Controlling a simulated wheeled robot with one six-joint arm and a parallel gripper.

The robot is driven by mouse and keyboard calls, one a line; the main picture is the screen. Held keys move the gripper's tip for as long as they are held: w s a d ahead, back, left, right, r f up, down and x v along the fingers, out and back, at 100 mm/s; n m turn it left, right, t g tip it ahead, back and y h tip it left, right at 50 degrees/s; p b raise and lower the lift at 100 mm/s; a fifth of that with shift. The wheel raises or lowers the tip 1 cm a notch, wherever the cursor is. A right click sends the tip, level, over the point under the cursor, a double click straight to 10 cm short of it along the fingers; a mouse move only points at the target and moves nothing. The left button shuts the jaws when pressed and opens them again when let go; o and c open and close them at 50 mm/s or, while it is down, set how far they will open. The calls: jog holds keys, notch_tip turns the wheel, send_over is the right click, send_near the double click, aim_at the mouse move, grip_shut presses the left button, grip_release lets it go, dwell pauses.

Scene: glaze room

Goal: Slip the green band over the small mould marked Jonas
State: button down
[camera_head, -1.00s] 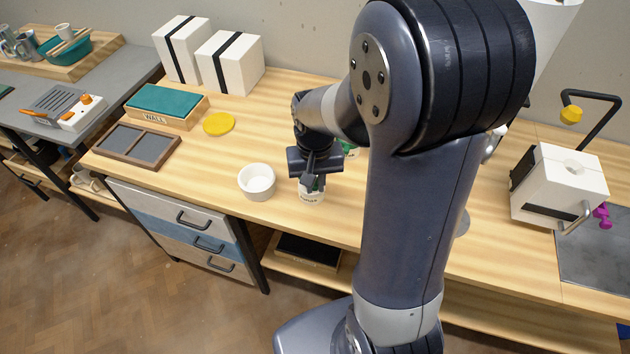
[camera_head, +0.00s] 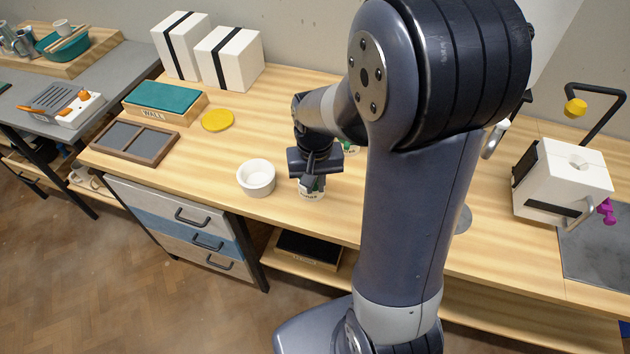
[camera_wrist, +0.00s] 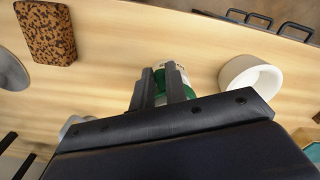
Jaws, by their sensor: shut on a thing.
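My gripper (camera_head: 311,183) points down over a small white mould (camera_head: 311,195) near the bench's front edge. Its dark lettering is too small to read now. A bit of green shows between my fingers at the mould's upper part. In the wrist view my gripper's fingers (camera_wrist: 160,70) are shut on the green band (camera_wrist: 187,86), with the white mould (camera_wrist: 171,66) showing just beyond it. The band is at the mould; how far down it sits is hidden by the fingers. Another small green and white piece (camera_head: 351,149) stands behind, partly hidden by my arm.
A white bowl (camera_head: 256,180) stands close to the left of the mould. A yellow disc (camera_head: 217,120), a grey divided tray (camera_head: 136,141) and a teal-topped box (camera_head: 165,100) lie further left. A brown speckled block (camera_wrist: 45,32) shows in the wrist view. Bench between bowl and tray is clear.

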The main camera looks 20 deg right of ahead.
jog(key=shift+f+b, duration=0.8)
jog(key=shift+f, duration=0.4)
dwell(0.8)
jog(key=c, duration=1.3)
grip_release()
jog(key=shift+c, duration=0.2)
jog(key=shift+r+p, duration=3.75)
jog(key=shift+r, duration=0.85)
jog(key=shift+f, duration=0.25)
notch_tip(320, 180, down, 8)
jog(key=b, duration=0.6)
jog(key=shift+r+b, duration=0.1)
jog(key=shift+b, duration=0.3)
